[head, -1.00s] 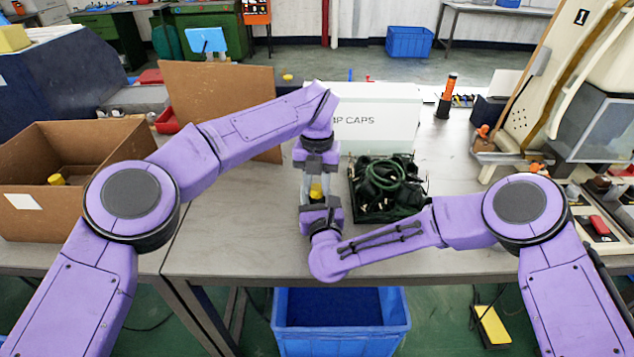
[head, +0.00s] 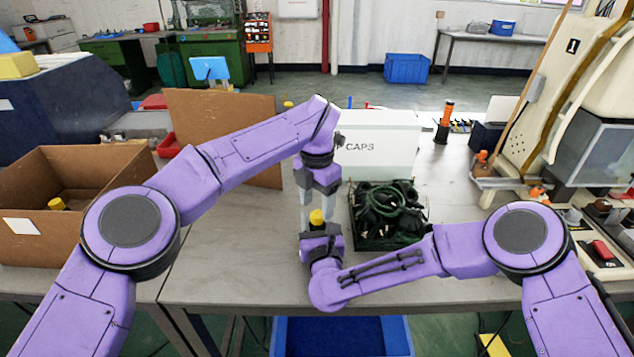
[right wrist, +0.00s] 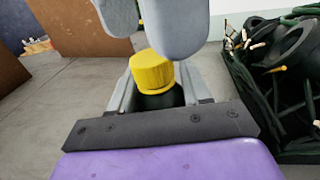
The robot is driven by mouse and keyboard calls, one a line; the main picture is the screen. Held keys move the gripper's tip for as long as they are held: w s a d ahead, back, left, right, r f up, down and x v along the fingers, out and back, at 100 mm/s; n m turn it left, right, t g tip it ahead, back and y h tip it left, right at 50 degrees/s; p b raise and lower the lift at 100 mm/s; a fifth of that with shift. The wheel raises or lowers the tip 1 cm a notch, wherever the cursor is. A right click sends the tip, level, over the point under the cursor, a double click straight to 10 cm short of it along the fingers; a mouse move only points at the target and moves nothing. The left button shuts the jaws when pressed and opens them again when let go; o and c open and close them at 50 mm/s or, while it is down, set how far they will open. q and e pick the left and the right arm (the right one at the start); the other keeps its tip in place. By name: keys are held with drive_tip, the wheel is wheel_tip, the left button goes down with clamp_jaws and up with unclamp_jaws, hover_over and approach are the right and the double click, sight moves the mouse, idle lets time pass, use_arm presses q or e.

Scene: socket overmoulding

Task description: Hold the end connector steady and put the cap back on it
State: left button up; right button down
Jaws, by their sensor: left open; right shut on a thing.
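The yellow cap (head: 316,217) sits on the top of the dark end connector (right wrist: 158,99); in the right wrist view the cap (right wrist: 152,70) looks roughly level, and whether it is fully seated I cannot tell. My right gripper (right wrist: 150,98) is shut on the connector's dark body and holds it upright above the table. My left gripper (head: 318,210) is open, coming from above and behind. Its grey fingertips show in the right wrist view just above and beside the cap, apart from each other. Most of the connector is hidden in the head view.
A black tray (head: 352,240) of dark cables and connectors stands right beside my grippers. A white box marked CAPS (head: 385,150) is behind it. An open cardboard box (head: 100,205) is at left, and a blue bin (head: 345,338) is below the table's front edge. Bare table lies left of my grippers.

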use_arm(q)
wheel_tip(320, 180, up, 9)
drive_tip(key=shift+r, duration=0.2)
use_arm(e)
drive_tip(key=shift+c, duration=2.2)
unclamp_jaws()
drive_tip(key=shift+s, duration=0.1)
use_arm(q)
drive_tip(key=shift+f+b, duration=0.8)
drive_tip(key=shift+f, duration=0.05)
use_arm(e)
drive_tip(key=s, duration=0.3)
drive_tip(key=s+d, duration=0.1)
drive_tip(key=s, duration=0.6)
drive_tip(key=shift+s+d, duration=0.1)
drive_tip(key=shift+d, duration=0.25)
use_arm(q)
drive_tip(key=shift+f, duration=0.1)
